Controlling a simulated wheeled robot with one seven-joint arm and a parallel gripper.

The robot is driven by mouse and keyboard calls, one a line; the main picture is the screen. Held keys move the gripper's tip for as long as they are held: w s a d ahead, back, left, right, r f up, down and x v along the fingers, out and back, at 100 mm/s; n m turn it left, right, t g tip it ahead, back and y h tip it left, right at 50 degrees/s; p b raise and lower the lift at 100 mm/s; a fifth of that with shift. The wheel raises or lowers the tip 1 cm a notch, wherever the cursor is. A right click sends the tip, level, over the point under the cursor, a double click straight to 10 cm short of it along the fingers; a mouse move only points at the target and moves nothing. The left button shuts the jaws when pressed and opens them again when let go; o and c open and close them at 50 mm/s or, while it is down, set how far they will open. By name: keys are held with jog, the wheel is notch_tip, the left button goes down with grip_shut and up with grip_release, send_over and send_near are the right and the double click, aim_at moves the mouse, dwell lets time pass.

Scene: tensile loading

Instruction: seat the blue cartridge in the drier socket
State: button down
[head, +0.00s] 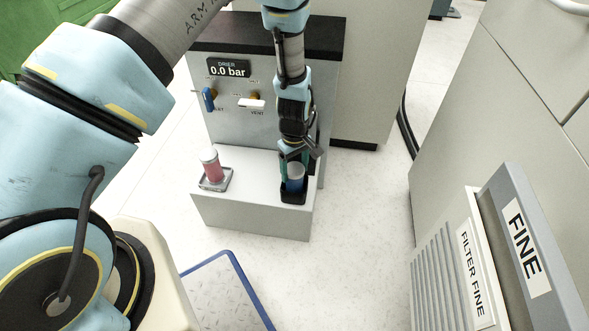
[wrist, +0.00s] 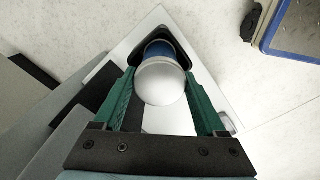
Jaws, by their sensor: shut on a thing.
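The blue cartridge (head: 295,184) stands at the dark drier socket (head: 294,198) on the right of the drier's ledge in the head view. My gripper (head: 292,160) is above it, pointing down, with green fingers shut on the cartridge. In the wrist view the cartridge (wrist: 160,78) shows a white domed top and a blue body between the green fingers of my gripper (wrist: 163,92). The dark socket rim (wrist: 180,48) shows around its far end. The cartridge's lower end is hidden, so I cannot tell how deep it sits.
The drier panel (head: 258,110) reads 0.0 bar, with a blue-handled valve (head: 208,98) and a white-handled vent valve (head: 251,103). A pink cartridge (head: 211,166) stands in a holder on the ledge's left. Filter boxes labelled FINE (head: 525,245) stand at right. The floor between is clear.

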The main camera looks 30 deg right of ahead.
jog(key=shift+f, duration=0.15)
grip_release()
